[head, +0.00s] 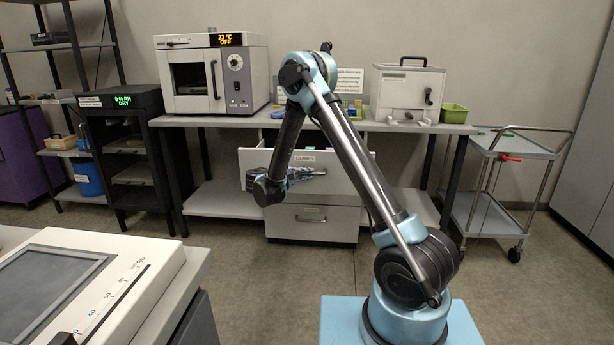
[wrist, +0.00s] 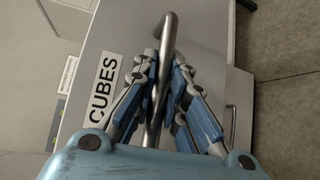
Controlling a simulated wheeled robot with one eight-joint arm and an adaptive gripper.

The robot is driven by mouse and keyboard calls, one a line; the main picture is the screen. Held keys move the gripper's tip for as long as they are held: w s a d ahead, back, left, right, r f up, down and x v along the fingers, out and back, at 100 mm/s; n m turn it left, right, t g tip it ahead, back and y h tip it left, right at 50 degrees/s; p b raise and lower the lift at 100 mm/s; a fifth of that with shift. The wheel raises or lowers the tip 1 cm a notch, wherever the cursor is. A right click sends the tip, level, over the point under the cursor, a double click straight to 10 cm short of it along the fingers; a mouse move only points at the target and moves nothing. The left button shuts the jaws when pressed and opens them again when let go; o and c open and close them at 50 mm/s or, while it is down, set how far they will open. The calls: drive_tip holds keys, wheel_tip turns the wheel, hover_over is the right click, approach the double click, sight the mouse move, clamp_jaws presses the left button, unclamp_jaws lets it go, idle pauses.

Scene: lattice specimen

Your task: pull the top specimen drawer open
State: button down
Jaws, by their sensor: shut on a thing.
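The top specimen drawer, its front labelled CUBES (head: 340,183), stands out from the cabinet under the bench, and its front looks wider than the drawer below. It also shows in the wrist view (wrist: 95,60), turned on its side. My gripper (head: 300,174) is at the drawer's bar handle (head: 318,173). In the wrist view, the blue and grey fingers of my gripper (wrist: 165,95) are shut around the metal handle (wrist: 166,45), one on each side. Part of the drawer is hidden behind my arm in the head view.
The closed lower drawer (head: 335,232) is beneath it. The bench (head: 400,126) above carries an oven (head: 212,75) and a white box (head: 407,92). A trolley (head: 515,150) stands right, a dark cabinet (head: 125,155) left. A console (head: 100,290) fills the near left. Floor before the drawers is clear.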

drive_tip(key=shift+d+f, duration=0.15)
drive_tip(key=c, duration=1.9)
unclamp_jaws()
drive_tip(key=v, duration=1.2)
drive_tip(key=shift+w, duration=0.15)
